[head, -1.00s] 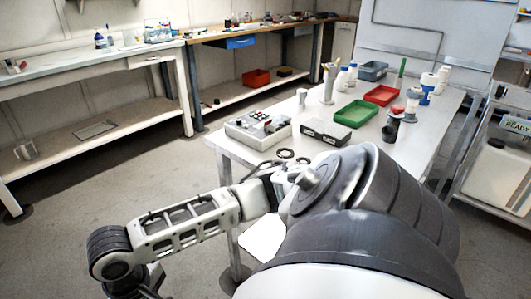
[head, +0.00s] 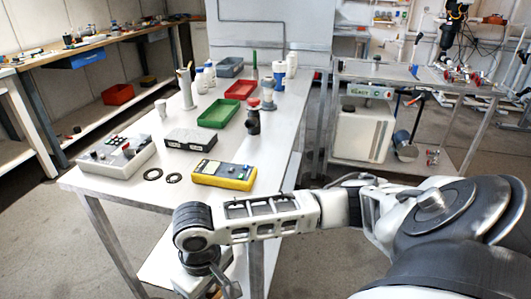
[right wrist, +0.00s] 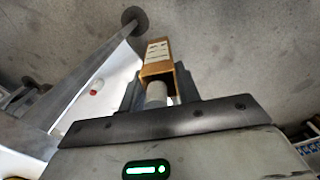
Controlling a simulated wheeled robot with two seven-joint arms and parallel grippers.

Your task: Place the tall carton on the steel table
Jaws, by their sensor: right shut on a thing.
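My right gripper is shut on a tall brown carton (right wrist: 157,52) with a white printed label, in the right wrist view. The gripper's fingers (right wrist: 158,92) are on either side of its near end. The carton hangs over bare grey floor beside a table leg. In the head view the right gripper (head: 222,288) is only partly seen at the bottom edge, and the carton cannot be made out there. A metal-framed table (head: 415,78) with a grey top stands at the right in the head view. My left gripper is not in view.
A long pale table (head: 130,188) lies ahead, below and beyond my right arm. It bears a grey control box (head: 115,155), a yellow meter (head: 223,176), a green tray (head: 220,113) and a red tray (head: 240,90). A white jug (head: 362,135) stands under the metal-framed table.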

